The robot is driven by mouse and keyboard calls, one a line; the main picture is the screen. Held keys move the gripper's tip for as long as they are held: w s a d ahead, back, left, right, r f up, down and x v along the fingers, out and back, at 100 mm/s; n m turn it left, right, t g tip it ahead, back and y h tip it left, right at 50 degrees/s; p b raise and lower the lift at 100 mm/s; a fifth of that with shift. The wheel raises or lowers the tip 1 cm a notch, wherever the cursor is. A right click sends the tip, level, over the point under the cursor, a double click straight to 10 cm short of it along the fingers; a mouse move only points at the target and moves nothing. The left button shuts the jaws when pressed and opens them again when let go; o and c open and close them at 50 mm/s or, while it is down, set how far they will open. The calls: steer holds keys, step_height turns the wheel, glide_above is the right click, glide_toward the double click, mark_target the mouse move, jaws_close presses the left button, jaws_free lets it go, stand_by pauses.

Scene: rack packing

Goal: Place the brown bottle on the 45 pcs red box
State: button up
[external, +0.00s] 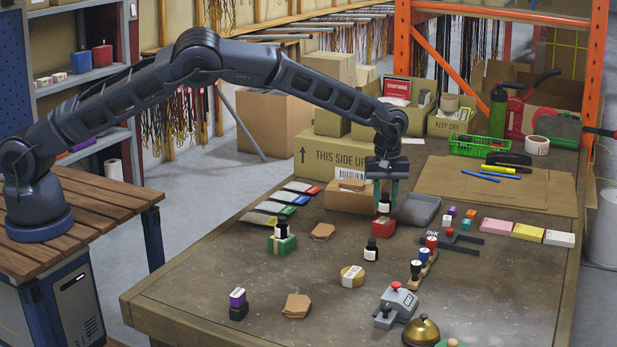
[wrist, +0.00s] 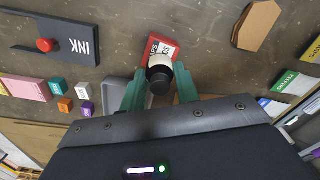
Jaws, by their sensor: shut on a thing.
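My gripper (external: 385,199) points down over the workbench, its teal fingers shut on a small dark bottle (external: 384,206) with a white label. In the wrist view the bottle (wrist: 159,84) shows its black cap between the fingers (wrist: 160,88). Its body colour is hard to make out. The red box (external: 383,229) lies directly below the bottle. In the wrist view the box (wrist: 152,42) shows a white label with lettering partly covered by the bottle. The bottle looks upright and just above the box; I cannot tell whether they touch.
Another dark bottle (external: 371,251) stands in front of the red box. A green box (external: 283,244) with a bottle on top is to the left. A grey tray (external: 418,209) is close on the right.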

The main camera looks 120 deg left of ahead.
steer(key=shift+f, duration=1.25)
steer(key=o, duration=1)
steer(key=shift+f, duration=0.1)
